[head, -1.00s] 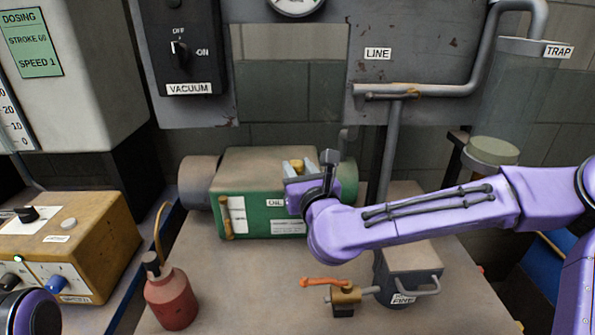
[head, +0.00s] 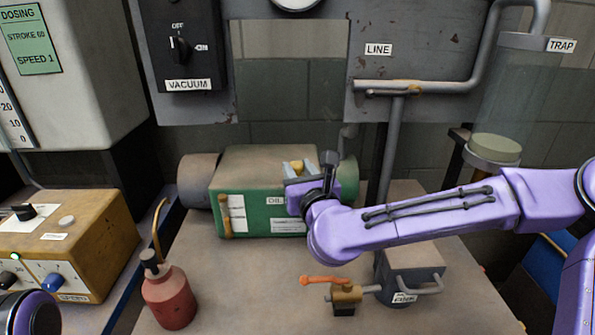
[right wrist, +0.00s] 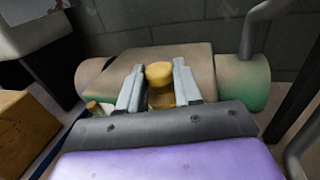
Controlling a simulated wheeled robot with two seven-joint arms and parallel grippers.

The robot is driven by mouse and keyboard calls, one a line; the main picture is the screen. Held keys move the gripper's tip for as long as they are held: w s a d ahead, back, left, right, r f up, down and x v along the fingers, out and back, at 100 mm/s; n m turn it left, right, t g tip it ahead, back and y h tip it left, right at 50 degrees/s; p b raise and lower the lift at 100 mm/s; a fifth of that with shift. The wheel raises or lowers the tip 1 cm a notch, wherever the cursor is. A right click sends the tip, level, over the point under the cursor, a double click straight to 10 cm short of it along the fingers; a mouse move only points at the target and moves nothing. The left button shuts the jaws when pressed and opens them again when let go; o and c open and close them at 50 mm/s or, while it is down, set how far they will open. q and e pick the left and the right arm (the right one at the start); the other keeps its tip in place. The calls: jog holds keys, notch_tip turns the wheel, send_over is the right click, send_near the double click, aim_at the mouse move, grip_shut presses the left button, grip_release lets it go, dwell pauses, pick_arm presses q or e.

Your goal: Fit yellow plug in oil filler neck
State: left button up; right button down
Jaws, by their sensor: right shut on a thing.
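The yellow plug (right wrist: 159,74) is between the two fingers of my right gripper (right wrist: 159,88) in the right wrist view, and the gripper is shut on it. In the head view the plug (head: 296,166) shows as a small yellow spot between the fingertips of the right gripper (head: 300,168), over the green pump body (head: 262,212). The oil filler neck is not clearly seen; the gripper and plug cover that area. I cannot tell whether the plug touches the neck. A dark rounded part of my left arm shows at the lower left; the left gripper's fingers are not in view.
A red oil can (head: 170,300) with a thin spout stands front left. An orange-handled valve (head: 345,292) and a grey box (head: 410,270) stand front right. A yellow control box (head: 65,235) is at left. The bench between can and valve is clear.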

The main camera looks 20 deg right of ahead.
jog(key=shift+f+b, duration=0.6)
jog(key=shift+f, duration=0.05)
jog(key=c, duration=0.7)
grip_release()
